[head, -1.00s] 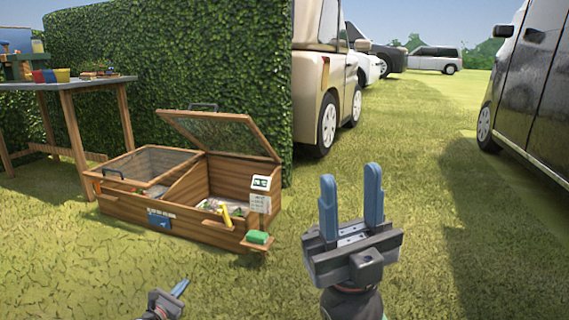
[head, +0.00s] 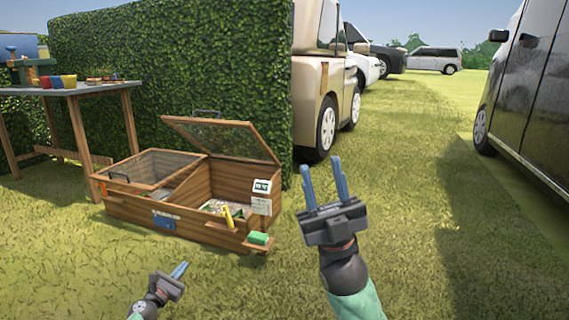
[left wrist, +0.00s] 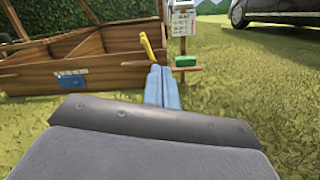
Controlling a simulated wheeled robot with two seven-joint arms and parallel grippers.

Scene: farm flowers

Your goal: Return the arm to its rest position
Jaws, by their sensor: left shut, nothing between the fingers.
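My left gripper (head: 179,270) is low in the head view, in front of the wooden cold frame, with its blue fingers together and nothing between them. Its closed fingers also show in the left wrist view (left wrist: 161,88), pointing towards the box. My right gripper (head: 322,184) is raised over the grass to the right of the cold frame. Its two blue fingers stand apart with an empty gap between them.
The wooden cold frame (head: 165,210) has its right lid propped open. A yellow-handled item (head: 228,216) and a green block (head: 258,238) are at its front right. A table (head: 70,90) stands left by the hedge. Vehicles (head: 530,90) stand right; grass between is clear.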

